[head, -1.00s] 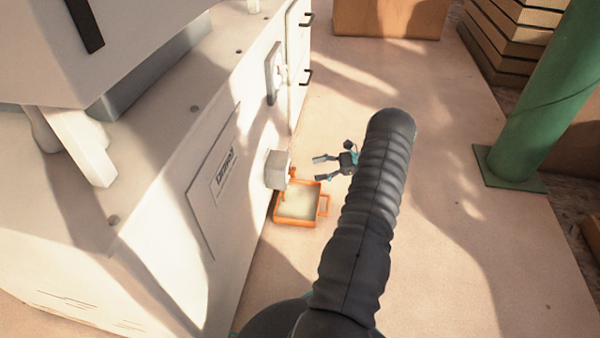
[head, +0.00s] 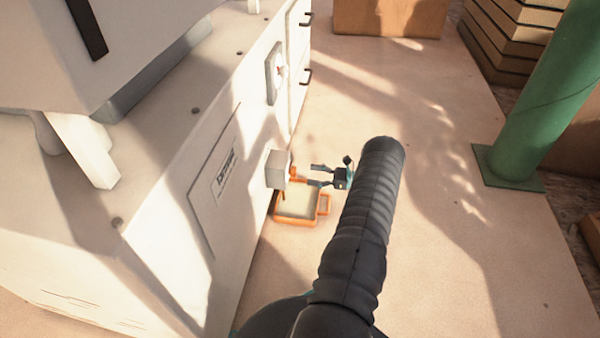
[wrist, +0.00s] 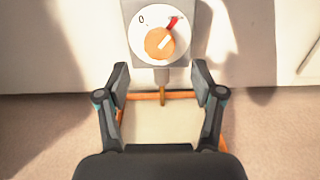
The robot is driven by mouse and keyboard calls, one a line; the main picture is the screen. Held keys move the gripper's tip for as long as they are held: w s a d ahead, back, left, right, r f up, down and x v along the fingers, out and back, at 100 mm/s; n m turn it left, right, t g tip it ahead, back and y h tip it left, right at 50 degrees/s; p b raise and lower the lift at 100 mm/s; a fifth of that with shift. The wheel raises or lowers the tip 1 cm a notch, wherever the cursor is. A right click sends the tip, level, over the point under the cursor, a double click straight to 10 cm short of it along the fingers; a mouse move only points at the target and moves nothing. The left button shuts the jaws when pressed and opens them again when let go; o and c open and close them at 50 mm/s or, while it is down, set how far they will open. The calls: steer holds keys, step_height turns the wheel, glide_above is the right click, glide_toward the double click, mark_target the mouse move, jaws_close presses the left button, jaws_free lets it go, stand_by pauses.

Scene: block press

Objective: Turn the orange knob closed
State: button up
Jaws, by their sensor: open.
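The orange knob (wrist: 159,43) sits on a round white dial on the front of a grey box (wrist: 178,74) fixed to the machine. The dial has a "0" mark at its upper left and a red mark at its upper right. The knob's white line points up and right, toward the red mark. In the head view the knob (head: 296,178) sticks out from the box's right side. My gripper (wrist: 161,76) is open and empty, its fingertips just below and to either side of the knob, apart from it. In the head view my gripper (head: 316,175) is just right of the knob.
An orange-rimmed tray (head: 297,222) stands on the floor below the knob, with a short spout above it. The white machine (head: 160,200) fills the left. A green post (head: 545,100) stands at right.

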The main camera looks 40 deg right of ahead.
mark_target(296, 172)
steer(key=x, duration=0.5)
steer(key=shift+w+a, duration=0.3)
